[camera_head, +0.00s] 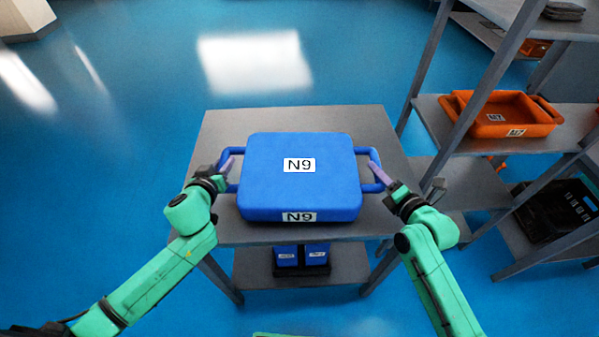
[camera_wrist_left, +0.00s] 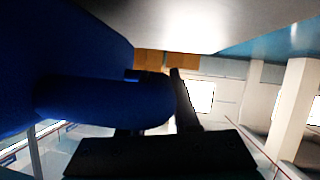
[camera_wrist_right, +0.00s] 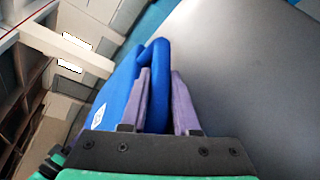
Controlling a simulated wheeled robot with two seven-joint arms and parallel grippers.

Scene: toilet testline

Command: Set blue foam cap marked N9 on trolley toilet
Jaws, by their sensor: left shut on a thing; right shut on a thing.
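The blue foam cap (camera_head: 298,190) has N9 labels on its top and front face. It is level, over the middle of a grey table (camera_head: 230,125); I cannot tell whether it rests on the top or hangs just above. My left gripper (camera_head: 230,168) is shut on its left handle, which also shows dark blue in the left wrist view (camera_wrist_left: 140,100). My right gripper (camera_head: 376,172) is shut on its right handle (camera_wrist_right: 160,60), between purple fingers in the right wrist view. No toilet can be made out.
Small blue boxes (camera_head: 287,256) sit on the table's lower shelf. A grey rack (camera_head: 450,125) on the right holds an orange bin (camera_head: 510,105) marked N7 and a black crate (camera_head: 556,210). Blue floor (camera_head: 130,110) is open at the left and back.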

